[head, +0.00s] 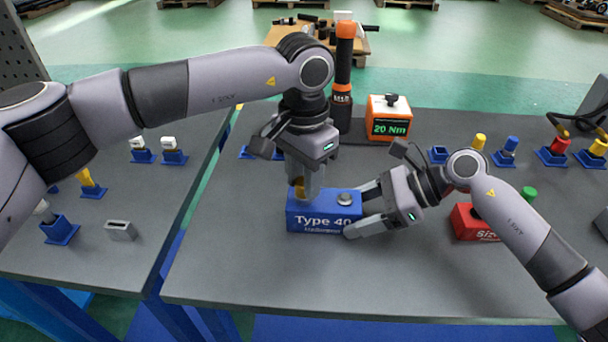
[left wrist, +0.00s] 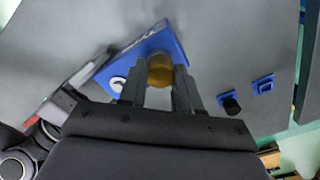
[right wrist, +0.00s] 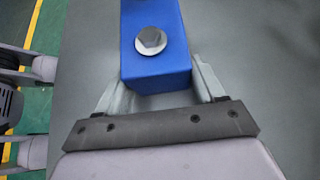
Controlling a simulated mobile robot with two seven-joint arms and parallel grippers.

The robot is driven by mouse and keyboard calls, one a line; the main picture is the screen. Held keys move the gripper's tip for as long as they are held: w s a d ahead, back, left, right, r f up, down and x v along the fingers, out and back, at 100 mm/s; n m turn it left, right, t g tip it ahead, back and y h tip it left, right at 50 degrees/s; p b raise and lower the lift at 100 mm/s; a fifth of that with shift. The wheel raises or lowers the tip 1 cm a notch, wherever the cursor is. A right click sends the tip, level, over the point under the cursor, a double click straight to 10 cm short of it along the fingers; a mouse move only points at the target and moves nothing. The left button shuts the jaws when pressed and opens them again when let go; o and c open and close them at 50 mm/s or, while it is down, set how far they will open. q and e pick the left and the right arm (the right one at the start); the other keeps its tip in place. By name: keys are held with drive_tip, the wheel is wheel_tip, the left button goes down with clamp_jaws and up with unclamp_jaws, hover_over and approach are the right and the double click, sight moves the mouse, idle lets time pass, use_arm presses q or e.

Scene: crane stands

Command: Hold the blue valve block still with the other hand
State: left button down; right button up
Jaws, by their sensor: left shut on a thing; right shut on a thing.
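The blue valve block (head: 318,222), marked "Type 40", lies on the dark grey table. A silver hex bolt head (head: 344,198) sits on its top right and also shows in the right wrist view (right wrist: 151,40). My right gripper (head: 358,210) is shut on the block's right end, one finger on each side. My left gripper (head: 302,190) comes down from above, shut on a yellow-brown cylindrical piece (left wrist: 160,70) at the block's left top. Whether this piece is seated in the block is hard to tell.
A red block (head: 470,224) lies right of my right gripper. An orange "20 Nm" box (head: 388,120) and a black-orange tool (head: 343,80) stand behind. Several coloured plugs in blue holders line the right back. A grey socket (head: 121,231) lies on the left table. The table front is clear.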

use_arm(q)
drive_tip(key=shift+m, duration=0.3)
drive_tip(key=c, duration=0.7)
unclamp_jaws()
drive_tip(key=shift+c, duration=0.8)
drive_tip(key=n, duration=0.5)
drive_tip(key=shift+n, duration=0.4)
drive_tip(key=n, duration=2)
